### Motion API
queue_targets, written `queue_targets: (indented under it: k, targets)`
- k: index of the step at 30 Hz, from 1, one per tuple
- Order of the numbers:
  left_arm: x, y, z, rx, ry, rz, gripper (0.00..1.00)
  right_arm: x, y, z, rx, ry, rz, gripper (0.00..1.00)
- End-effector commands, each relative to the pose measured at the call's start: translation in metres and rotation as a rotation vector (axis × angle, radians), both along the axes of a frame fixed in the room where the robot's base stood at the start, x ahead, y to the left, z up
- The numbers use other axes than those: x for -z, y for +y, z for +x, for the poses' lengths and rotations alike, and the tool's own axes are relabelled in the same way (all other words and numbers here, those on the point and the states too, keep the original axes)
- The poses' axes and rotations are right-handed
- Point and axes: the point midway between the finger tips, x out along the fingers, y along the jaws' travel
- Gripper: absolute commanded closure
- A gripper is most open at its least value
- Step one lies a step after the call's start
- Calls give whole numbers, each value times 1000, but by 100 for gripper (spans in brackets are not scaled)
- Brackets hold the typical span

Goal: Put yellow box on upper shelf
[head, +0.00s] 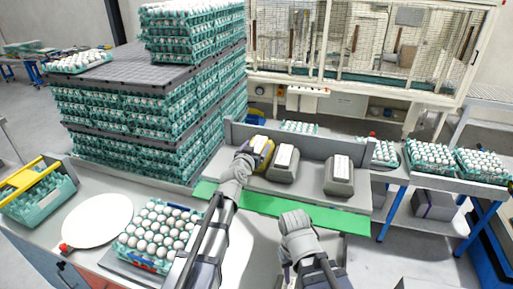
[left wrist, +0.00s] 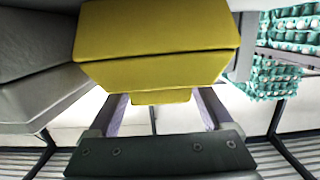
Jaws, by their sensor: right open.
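The yellow box (head: 262,148), with a white label on top, is at the left end of a row with two grey boxes on a grey raised shelf (head: 310,186). My left gripper (head: 246,152) is at the box's near left side. In the left wrist view the yellow box (left wrist: 155,45) fills the upper middle, and the left gripper's fingers (left wrist: 162,112) run up beneath and behind it. The fingertips are hidden, so I cannot tell whether they grip it. My right gripper (head: 292,222) is open and apart from the boxes, near the green strip (head: 300,215).
A grey box (head: 283,166) stands close right of the yellow box; another grey box (head: 339,177) is further right. Tall egg-tray stacks (head: 140,105) rise at the left. An egg tray (head: 157,235) and white disc (head: 97,219) occupy the near left table. A caged machine (head: 370,40) stands behind.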

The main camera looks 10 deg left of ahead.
Motion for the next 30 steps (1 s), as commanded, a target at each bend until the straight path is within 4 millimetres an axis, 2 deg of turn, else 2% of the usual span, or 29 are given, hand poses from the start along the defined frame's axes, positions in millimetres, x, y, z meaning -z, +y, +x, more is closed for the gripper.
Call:
queue_targets:
  k: [11,24,30]
  targets:
    - [-5,0,0,0,0,0,9,-5,0,0,0,0,0,55]
    - [-16,16,-85,-1,0,0,9,-16,0,0,-2,1,0,55]
    - [-19,21,-109,0,0,1,9,-19,0,0,-2,1,0,55]
